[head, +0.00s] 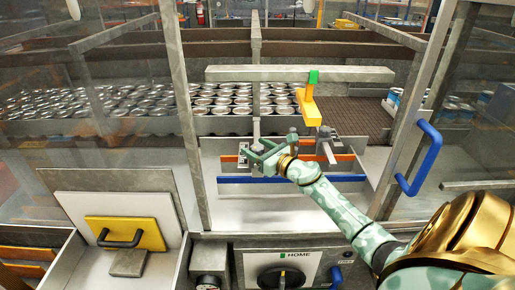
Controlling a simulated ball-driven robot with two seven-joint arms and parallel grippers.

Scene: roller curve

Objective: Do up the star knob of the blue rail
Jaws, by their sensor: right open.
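The blue rail (235,180) runs level across the lower front of the machine opening. The orange rail (342,157) lies behind and above it. My right gripper (258,152) is open, just above the blue rail's left half, at a grey bracket and upright post (256,130). The fingers cover much of this spot, so I cannot tell which part is the blue rail's star knob or whether the fingers touch it. A grey clamp with a dark knob (326,134) stands to the right of the gripper. My left gripper is out of view.
Many cans (225,98) stand on the conveyor behind the rails. A yellow-orange block with a green end (308,105) hangs above. A blue door handle (420,160) is at the right. A HOME panel with a black knob (282,278) is below.

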